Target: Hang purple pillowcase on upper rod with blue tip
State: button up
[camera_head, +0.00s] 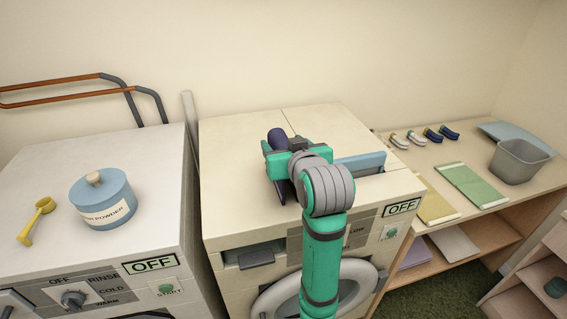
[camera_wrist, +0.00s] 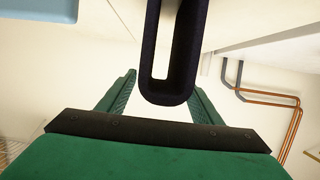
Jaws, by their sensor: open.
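A dark purple, narrow folded piece (camera_head: 277,138) that looks like the pillowcase shows at my gripper (camera_head: 278,163), over the middle machine. In the wrist view it is a near-black long loop (camera_wrist: 165,98) whose rounded end lies between my fingers. My gripper in the wrist view (camera_wrist: 163,84) is open, with a finger on each side of the loop. I cannot tell whether they touch it. Two copper-coloured rods with blue-grey bent ends are on the wall at left: the upper rod (camera_head: 50,82) and the lower rod (camera_head: 60,98). The wrist view shows the rods (camera_wrist: 270,103) at right.
The left machine (camera_head: 150,160) holds a blue powder tin (camera_head: 103,200) and a yellow scoop (camera_head: 37,222). A light blue item (camera_head: 360,163) lies behind my arm on the middle machine (camera_head: 235,215). The right shelf (camera_head: 437,165) carries folded cloths and a grey bin (camera_head: 517,162).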

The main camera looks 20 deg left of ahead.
jog(key=c, duration=1.5)
grip_shut()
jog(key=shift+r, duration=0.15)
